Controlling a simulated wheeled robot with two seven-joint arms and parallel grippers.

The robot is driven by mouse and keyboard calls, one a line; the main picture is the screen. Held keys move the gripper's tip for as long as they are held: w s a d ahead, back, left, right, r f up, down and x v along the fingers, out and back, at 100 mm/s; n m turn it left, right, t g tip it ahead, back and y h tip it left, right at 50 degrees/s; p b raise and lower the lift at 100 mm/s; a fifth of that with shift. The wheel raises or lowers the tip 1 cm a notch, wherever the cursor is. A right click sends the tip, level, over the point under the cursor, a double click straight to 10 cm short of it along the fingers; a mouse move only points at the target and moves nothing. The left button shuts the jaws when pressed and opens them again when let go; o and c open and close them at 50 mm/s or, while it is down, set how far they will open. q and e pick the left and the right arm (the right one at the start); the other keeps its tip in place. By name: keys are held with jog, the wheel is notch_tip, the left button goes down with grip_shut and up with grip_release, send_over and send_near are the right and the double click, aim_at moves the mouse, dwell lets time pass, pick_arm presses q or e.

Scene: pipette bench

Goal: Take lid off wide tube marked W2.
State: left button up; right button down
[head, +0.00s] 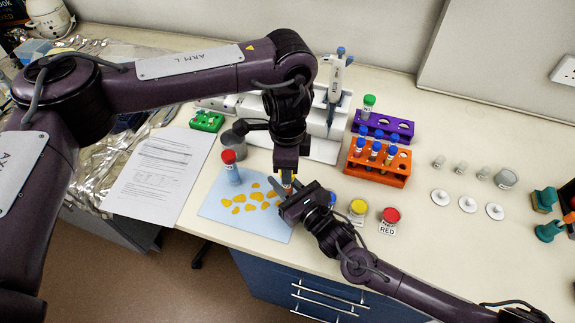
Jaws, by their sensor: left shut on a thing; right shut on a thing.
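My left gripper (286,176) reaches down from above, over the right edge of the blue mat. My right gripper (283,193) comes in from the lower right and meets it there. Both are shut on a mostly hidden tube, of which a small orange and pale patch (287,182) shows between them. I cannot read its marking or tell whether its lid and body are apart. Another wide tube with a red lid (229,158) stands upright on the mat's left part. A green-lidded tube (368,104) stands at the purple rack. No W2 mark is readable.
The blue mat (213,207) bears several yellow patches. Yellow (357,208) and red (390,215) pots stand right of my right gripper. White discs (467,204) lie further right.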

pick_arm(q)
jog(key=shift+r, duration=0.15)
jog(key=shift+r, duration=0.95)
notch_tip(320, 180, up, 3)
jog(key=shift+r, duration=0.55)
pick_arm(e)
jog(key=c, duration=1.2)
grip_release()
jog(key=shift+o, duration=0.5)
